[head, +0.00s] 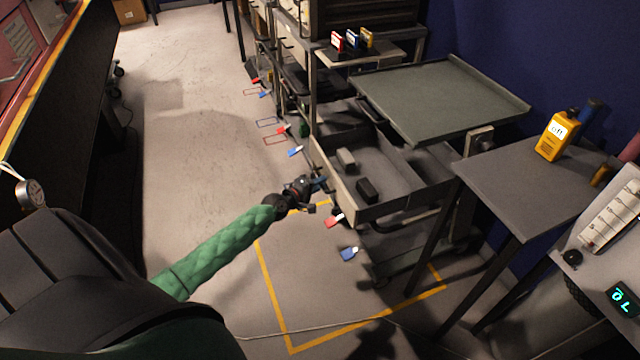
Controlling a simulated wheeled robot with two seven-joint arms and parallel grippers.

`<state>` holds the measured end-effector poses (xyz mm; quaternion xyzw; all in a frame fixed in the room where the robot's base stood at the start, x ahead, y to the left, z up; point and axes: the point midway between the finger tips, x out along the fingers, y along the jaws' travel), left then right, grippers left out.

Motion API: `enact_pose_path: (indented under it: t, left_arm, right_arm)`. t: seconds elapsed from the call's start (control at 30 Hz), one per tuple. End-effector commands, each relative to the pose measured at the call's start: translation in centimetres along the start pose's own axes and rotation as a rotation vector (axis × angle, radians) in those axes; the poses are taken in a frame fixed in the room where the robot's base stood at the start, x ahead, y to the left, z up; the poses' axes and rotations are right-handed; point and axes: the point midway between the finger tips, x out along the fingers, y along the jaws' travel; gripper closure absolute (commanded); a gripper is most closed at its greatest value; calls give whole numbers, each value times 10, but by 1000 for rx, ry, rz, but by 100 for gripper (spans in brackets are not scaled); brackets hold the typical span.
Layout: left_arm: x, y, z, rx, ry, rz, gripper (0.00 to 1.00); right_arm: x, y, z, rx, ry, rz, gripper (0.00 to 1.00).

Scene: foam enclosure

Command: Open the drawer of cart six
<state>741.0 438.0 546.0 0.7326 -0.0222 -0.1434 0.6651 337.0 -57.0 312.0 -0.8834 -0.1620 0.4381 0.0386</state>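A grey cart with a flat tray top (445,97) stands right of centre. Its drawer (333,178) is pulled out to the left, below the top, and its inside shows. A light grey block (346,158) and a dark block (367,190) lie in it. I cannot read a number on the cart. My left gripper (318,186) is at the drawer's front panel, near its middle. Its fingers are small and dark here, so I cannot tell whether they grip the drawer's handle. My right gripper is not in view.
A grey side table (540,187) with a yellow bottle (557,134) stands at the right. More carts stand behind, one with small boxes (352,40). The floor (190,140) at left is clear. A cable (310,333) crosses the front floor.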

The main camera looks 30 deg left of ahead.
Motion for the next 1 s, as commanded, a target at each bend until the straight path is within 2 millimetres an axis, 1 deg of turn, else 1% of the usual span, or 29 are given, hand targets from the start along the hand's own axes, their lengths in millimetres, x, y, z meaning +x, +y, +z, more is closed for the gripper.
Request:
enact_pose_path:
  t: [0.3, 0.5, 0.7, 1.0]
  left_arm:
    - [-42, -2, 0, 1, -1, -2, 83]
    - [-62, -2, 0, 0, -1, -3, 83]
    - [-71, -1, 0, 0, -1, -2, 83]
    - [-72, -1, 0, 0, -1, -2, 83]
  right_arm:
    - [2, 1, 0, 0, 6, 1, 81]
    - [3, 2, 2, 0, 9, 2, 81]
    - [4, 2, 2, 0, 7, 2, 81]
    - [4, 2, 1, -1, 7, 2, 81]
